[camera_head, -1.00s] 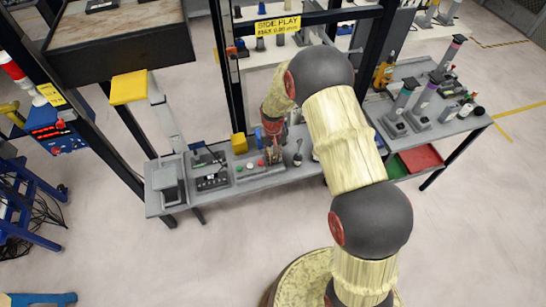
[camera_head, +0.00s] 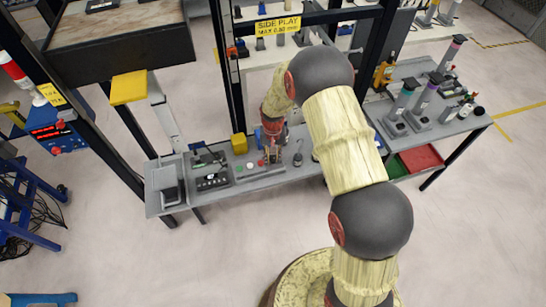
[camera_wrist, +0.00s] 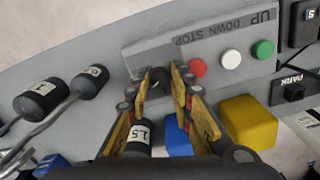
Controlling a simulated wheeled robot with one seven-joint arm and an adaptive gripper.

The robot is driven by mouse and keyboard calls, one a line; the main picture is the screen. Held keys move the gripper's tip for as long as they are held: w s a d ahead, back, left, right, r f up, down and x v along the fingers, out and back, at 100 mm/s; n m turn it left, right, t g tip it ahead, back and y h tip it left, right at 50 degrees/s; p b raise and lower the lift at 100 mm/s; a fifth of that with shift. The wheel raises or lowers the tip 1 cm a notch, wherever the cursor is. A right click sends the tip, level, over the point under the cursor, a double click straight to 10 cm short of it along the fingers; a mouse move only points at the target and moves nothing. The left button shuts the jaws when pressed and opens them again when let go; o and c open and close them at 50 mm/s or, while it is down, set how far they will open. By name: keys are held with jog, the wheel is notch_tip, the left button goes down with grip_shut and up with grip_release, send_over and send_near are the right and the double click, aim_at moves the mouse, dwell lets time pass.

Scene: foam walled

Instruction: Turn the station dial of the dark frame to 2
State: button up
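The dark frame (camera_head: 231,90) stands upright behind the grey bench, with a yellow SIDE PLAY sign on its crossbar. My gripper (camera_head: 272,158) points down at the bench in front of it; in the wrist view my gripper (camera_wrist: 165,76) has its two yellow-padded fingers at the end of a grey control panel (camera_wrist: 150,52). A small dark round part (camera_wrist: 160,80), perhaps the dial, shows between the fingertips. The fingers hide much of it. I cannot read its setting or tell whether both fingers touch it.
Red (camera_wrist: 198,67), white (camera_wrist: 231,59) and green (camera_wrist: 264,49) buttons sit close beside the fingers, by UP DOWN STOP lettering. A yellow block (camera_wrist: 248,122) and numbered black cylinders (camera_wrist: 42,98) are near. A side table (camera_head: 430,125) with several tools stands right.

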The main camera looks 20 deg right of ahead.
aim_at(273, 159)
jog(key=o, duration=0.3)
notch_tip(273, 159, up, 12)
dwell(0.7)
dwell(0.5)
